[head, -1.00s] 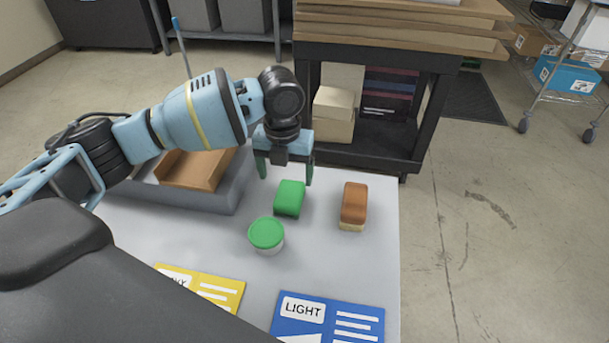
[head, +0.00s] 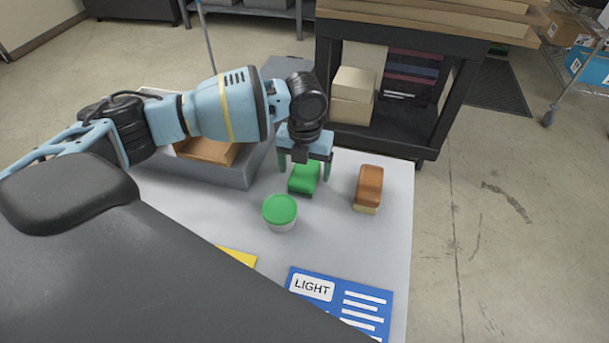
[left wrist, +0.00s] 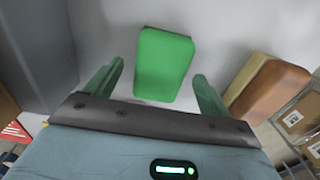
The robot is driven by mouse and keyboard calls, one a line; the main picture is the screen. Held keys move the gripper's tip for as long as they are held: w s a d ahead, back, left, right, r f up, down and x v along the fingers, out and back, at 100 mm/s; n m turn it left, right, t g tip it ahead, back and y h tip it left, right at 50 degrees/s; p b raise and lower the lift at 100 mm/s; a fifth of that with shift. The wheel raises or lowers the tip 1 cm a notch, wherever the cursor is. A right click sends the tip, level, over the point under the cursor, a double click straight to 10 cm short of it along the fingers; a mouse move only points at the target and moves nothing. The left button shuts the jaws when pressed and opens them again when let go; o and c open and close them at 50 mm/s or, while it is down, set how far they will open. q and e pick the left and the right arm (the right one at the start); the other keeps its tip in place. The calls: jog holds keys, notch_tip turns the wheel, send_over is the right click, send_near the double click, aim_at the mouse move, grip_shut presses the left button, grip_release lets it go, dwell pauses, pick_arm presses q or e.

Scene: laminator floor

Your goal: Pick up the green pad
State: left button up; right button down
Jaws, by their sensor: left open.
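The green pad (head: 304,179) lies on the light grey table, left of an orange-brown block. It also shows in the left wrist view (left wrist: 163,65), beyond and between my fingers. My left gripper (head: 305,172) is open above the pad, with one finger on each side of it. In the left wrist view my gripper (left wrist: 157,85) holds nothing, and the pad sits mostly ahead of the fingertips. Whether a finger touches the pad I cannot tell. My right gripper is not in view.
The orange-brown block (head: 368,188) stands right of the pad. A green-lidded tub (head: 280,212) is nearer. A grey tray (head: 236,175) holding a brown piece is at left. A blue LIGHT card (head: 335,303) and a partly hidden yellow card (head: 238,256) lie in front. A black cart (head: 430,125) stands behind.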

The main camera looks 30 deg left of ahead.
aim_at(304, 171)
pick_arm(q)
jog(key=shift+f, duration=0.9)
jog(key=c, duration=1.1)
jog(key=shift+r, duration=5.05)
